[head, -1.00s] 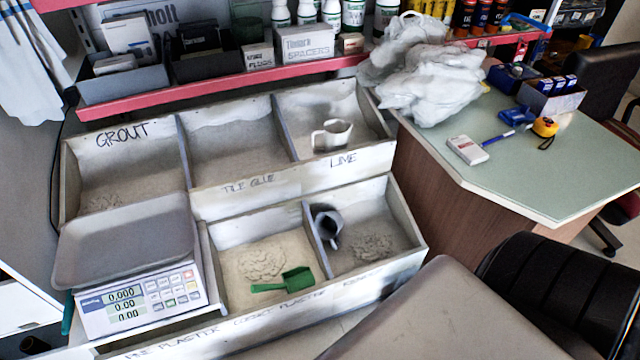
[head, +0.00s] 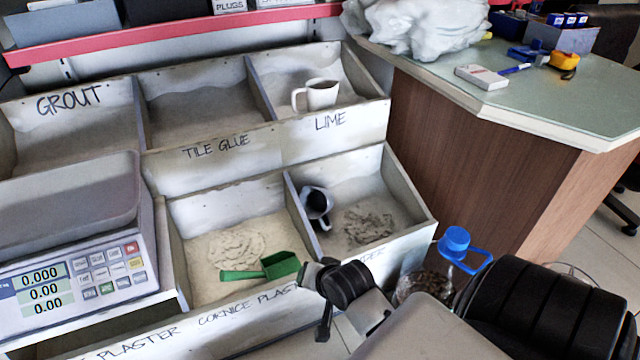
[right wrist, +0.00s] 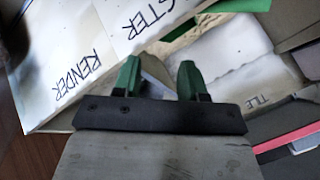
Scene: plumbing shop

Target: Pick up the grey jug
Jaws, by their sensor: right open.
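The grey jug (head: 316,205) is dark blue-grey and lies tilted at the left side of the lower right bin, against the divider, in the head view. Its dark mouth shows. In the right wrist view my right gripper (right wrist: 158,72) is open, with two green fingers apart. A pale strip shows between them, and I cannot tell what it is. In the head view my right arm comes in from the lower right, its hand in front of the lower bins and below the jug, apart from it. My left gripper is not in view.
A white mug (head: 319,95) stands in the lime bin. A green scoop (head: 265,268) lies in the bin left of the jug. A digital scale (head: 75,285) is at the left. A blue-capped bottle (head: 455,243) stands right of the bins. The counter (head: 490,90) is behind.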

